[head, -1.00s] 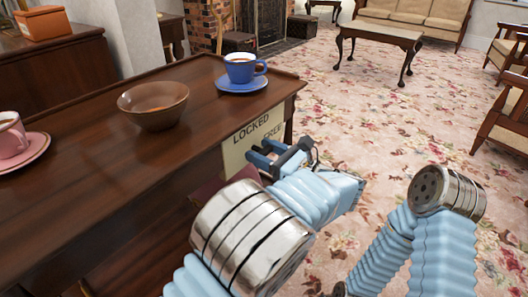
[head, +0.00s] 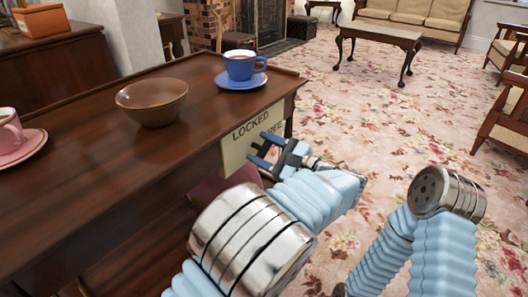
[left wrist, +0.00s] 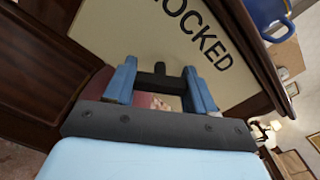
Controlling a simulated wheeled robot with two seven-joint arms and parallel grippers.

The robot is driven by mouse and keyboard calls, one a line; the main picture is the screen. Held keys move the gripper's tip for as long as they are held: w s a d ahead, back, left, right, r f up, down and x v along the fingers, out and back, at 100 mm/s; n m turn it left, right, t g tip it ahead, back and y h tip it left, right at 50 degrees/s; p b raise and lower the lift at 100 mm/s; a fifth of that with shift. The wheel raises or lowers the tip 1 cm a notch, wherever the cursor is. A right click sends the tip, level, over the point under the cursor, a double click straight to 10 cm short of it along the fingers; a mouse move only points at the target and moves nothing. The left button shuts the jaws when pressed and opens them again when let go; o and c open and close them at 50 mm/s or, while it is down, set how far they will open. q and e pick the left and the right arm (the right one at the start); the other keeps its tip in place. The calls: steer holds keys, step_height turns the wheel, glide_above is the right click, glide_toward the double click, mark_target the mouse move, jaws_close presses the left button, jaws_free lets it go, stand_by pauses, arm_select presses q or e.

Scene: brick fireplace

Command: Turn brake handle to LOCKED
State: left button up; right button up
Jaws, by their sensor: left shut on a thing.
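The cream sign plate (head: 236,152) is on the end of the dark wooden trolley, with LOCKED legible on it and a second word mostly covered by my gripper. It also shows in the left wrist view (left wrist: 150,35), where LOCKED is partly cut off. The brake handle (left wrist: 160,78) is a dark bar with a small knob in front of the plate. My left gripper (head: 266,151) is at the plate. In the left wrist view its two blue fingers (left wrist: 161,88) are on either side of the handle, shut on it. My right gripper is out of view.
The trolley top (head: 80,130) carries a brown bowl (head: 152,103), a blue cup on a saucer (head: 241,68) and a pink cup on a saucer (head: 12,140). Open floral carpet (head: 370,120) is to the right. A low table (head: 380,35) stands farther back.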

arm_select(q)
steer(key=n+b, duration=0.1)
steer(key=n, duration=0.1)
steer(key=n+b, duration=0.2)
steer(key=n, duration=0.1)
steer(key=shift+d+f+n, duration=0.1)
steer(key=shift+f+n, duration=0.2)
steer(key=n+b, duration=0.3)
steer(key=shift+n, duration=0.3)
steer(key=shift+r+n+b, duration=0.15)
steer(key=shift+n+b, duration=0.3)
steer(key=shift+n, duration=0.35)
steer(key=o, duration=1)
steer(key=shift+r, duration=0.1)
steer(key=shift+o, duration=0.2)
steer(key=shift+s, duration=0.1)
